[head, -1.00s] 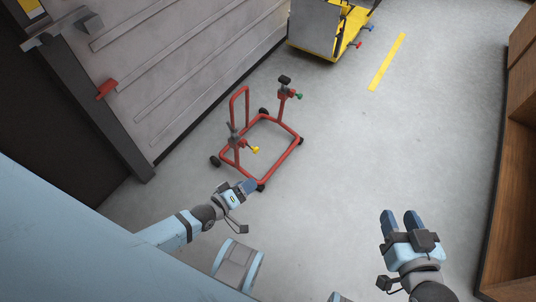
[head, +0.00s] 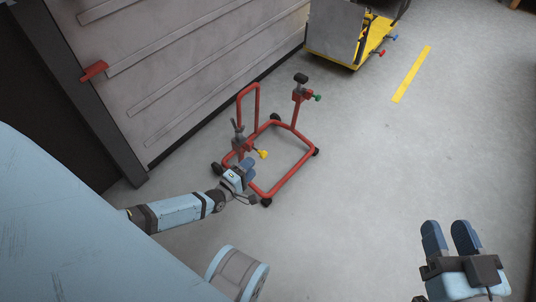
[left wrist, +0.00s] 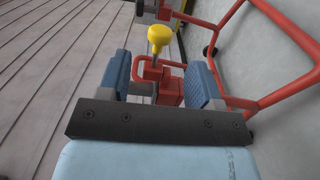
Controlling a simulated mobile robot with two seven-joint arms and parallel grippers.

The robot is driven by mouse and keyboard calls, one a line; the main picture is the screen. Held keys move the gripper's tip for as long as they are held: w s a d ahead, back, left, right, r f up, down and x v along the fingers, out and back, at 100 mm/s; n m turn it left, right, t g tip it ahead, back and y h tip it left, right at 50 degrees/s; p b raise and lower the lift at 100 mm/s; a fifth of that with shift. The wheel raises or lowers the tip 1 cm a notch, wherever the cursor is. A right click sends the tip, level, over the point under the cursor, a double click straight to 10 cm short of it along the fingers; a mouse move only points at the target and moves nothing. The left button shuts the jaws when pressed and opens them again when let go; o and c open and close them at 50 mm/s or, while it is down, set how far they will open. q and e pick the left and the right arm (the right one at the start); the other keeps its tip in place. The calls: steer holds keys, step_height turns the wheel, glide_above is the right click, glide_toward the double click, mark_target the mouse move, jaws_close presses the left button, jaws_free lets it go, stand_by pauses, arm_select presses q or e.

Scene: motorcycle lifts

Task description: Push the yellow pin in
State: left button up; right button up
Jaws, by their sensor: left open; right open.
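The yellow pin (head: 263,154) is a yellow knob on a thin metal shaft, sticking out of the near post of a red wheeled stand (head: 296,169). In the left wrist view the yellow pin (left wrist: 158,34) stands just beyond and between the spread blue fingers, apart from them. My left gripper (head: 246,170) is open and empty, close beside the near post. It also shows in the left wrist view (left wrist: 163,80). My right gripper (head: 452,238) is open and empty over bare floor at the lower right, far from the stand.
A green knob (head: 318,98) is on the stand's far post. A yellow lift (head: 343,48) with blue and red knobs stands at the back. A grey ribbed panel (head: 190,60) runs along the left. The floor right of the stand is clear.

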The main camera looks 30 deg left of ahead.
mark_target(265, 157)
arm_select(q)
steer(key=w+b, duration=0.1)
steer(key=w, duration=0.1)
steer(key=w+b, duration=0.1)
steer(key=w, duration=0.2)
steer(key=w+d, duration=0.1)
steer(key=w, duration=0.2)
steer(key=shift+d+f+b, duration=0.1)
steer(key=shift+b, duration=0.3)
steer(key=shift+w+d, duration=0.1)
steer(key=shift+w, duration=0.65)
arm_select(e)
steer(key=shift+w+d+r+n+t+y, duration=0.1)
steer(key=shift+w+d+n+t+y, duration=0.1)
steer(key=shift+w+d+n+t, duration=0.3)
steer(key=shift+w+r+n+t+y, duration=0.1)
steer(key=shift+w+n+y, duration=0.15)
steer(key=shift+n, duration=0.45)
arm_select(q)
steer(key=shift+c, duration=0.4)
